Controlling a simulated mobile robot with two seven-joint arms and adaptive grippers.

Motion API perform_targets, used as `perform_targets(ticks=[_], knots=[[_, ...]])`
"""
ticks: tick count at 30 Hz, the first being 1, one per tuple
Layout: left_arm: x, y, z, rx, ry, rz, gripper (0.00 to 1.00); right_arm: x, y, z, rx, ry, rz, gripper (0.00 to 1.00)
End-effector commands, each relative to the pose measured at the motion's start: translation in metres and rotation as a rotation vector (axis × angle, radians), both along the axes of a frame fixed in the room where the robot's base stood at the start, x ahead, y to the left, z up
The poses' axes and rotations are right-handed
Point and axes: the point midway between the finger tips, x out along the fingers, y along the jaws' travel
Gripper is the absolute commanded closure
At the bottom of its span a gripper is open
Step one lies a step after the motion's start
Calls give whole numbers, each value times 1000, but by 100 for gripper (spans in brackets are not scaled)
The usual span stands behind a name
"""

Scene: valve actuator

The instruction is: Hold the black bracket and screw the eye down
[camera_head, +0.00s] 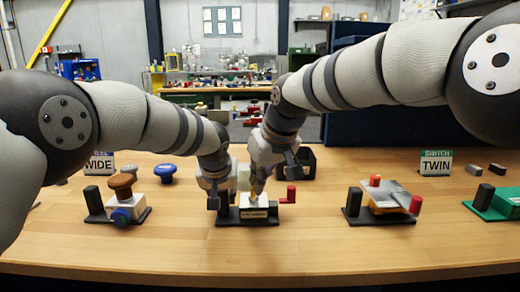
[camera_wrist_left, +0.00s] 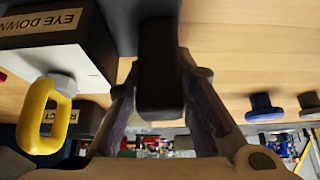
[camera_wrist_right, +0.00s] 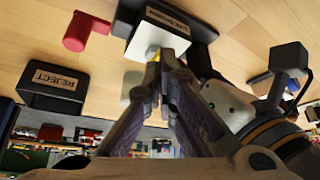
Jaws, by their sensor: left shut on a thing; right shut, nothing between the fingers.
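The black bracket (camera_head: 224,211) stands on the table at the middle, its upright post (camera_wrist_left: 160,65) between the fingers of my left gripper (camera_head: 213,203). The left gripper is shut on it. Beside the post, a white block (camera_wrist_left: 50,62) carries a label reading EYE DOWN.
A black REJECT bin (camera_wrist_right: 52,88) stands behind the block. A red handle (camera_head: 291,194) is just right of the block. The front table strip is clear.

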Motion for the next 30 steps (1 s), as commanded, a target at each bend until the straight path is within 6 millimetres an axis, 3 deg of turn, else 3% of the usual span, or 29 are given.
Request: perform_targets(ticks=[23,30], knots=[[-1,-2,-3,-4,5,-1,100,-9,4,-3,0,6,3,100],[-1,-2,-3,-3,5,-1,100,-8,4,31,2,1,0,100]])
